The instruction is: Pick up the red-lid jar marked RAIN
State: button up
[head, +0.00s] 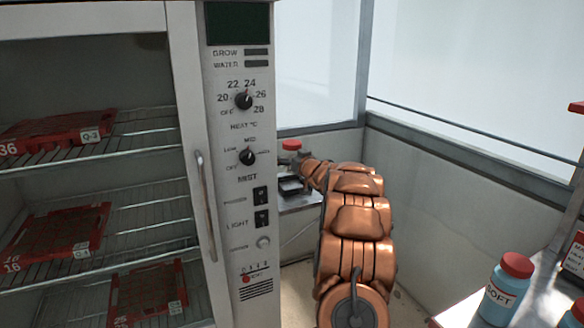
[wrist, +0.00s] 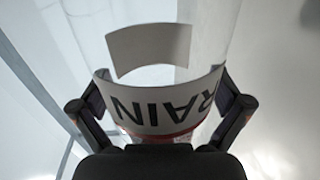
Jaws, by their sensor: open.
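The red-lid jar shows in the wrist view as a clear body with a curved white label (wrist: 150,112) that reads RAIN upside down. In that view my gripper (wrist: 160,104) is open, with one finger on each side of the jar. I cannot tell whether the fingers touch it. In the head view a red lid (head: 291,145) shows above a small shelf at the far end of my arm, and the body below it is mostly hidden. My gripper (head: 303,167) is there, largely hidden by the cabinet edge and my arm.
A tall white cabinet (head: 235,170) with dials and a door handle stands close on the left, with red trays (head: 55,130) on wire racks. Another red-lid jar marked SOFT (head: 503,288) stands on a bench at right. Glass walls close off the back.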

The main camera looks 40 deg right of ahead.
jog(key=shift+w+d, duration=0.1)
jog(key=shift+w, duration=0.1)
jog(key=c, duration=1.1)
jog(key=shift+r, duration=0.1)
